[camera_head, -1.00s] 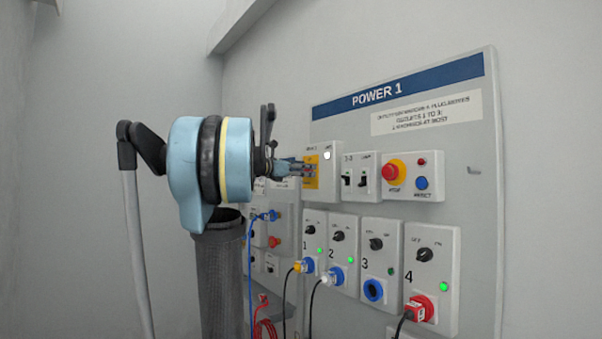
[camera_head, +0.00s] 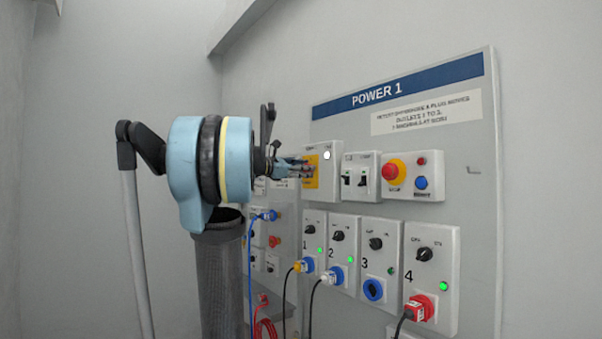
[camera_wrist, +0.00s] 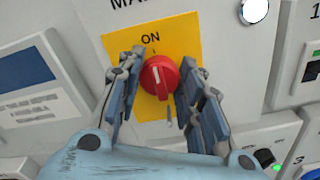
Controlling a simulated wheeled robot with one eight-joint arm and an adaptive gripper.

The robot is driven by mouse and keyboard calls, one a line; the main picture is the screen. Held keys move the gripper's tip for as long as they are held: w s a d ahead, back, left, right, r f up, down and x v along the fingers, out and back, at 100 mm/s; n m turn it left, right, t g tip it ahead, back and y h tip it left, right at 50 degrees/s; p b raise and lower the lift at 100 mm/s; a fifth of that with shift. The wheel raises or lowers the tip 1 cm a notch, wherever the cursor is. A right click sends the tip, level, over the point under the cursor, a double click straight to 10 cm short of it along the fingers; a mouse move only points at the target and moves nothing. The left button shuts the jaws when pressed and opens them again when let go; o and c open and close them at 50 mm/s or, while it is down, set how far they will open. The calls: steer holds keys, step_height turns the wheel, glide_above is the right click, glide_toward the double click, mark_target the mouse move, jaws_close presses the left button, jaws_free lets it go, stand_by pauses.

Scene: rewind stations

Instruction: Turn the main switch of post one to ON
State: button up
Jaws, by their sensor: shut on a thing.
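The main switch is a red round knob (camera_wrist: 159,76) on a yellow plate (camera_wrist: 178,42) in the wrist view. Its white mark points up, close to the line under the printed word ON. My gripper (camera_wrist: 160,92) is shut on the knob, one finger on each side. In the head view my gripper (camera_head: 297,168) reaches the yellow plate (camera_head: 312,172) at the top left of the POWER 1 panel (camera_head: 468,150). There the fingers hide the knob. A round white lamp (camera_wrist: 253,12) sits up and to the right of the switch, and it looks bright.
Right of the main switch are a breaker box (camera_head: 361,178) and a red stop button (camera_head: 393,172) on a grey box.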

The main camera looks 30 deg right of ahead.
steer(key=shift+w, duration=0.1)
steer(key=o, duration=1.1)
steer(key=shift+c, duration=0.2)
steer(key=a, duration=1.2)
steer(key=shift+s, duration=0.4)
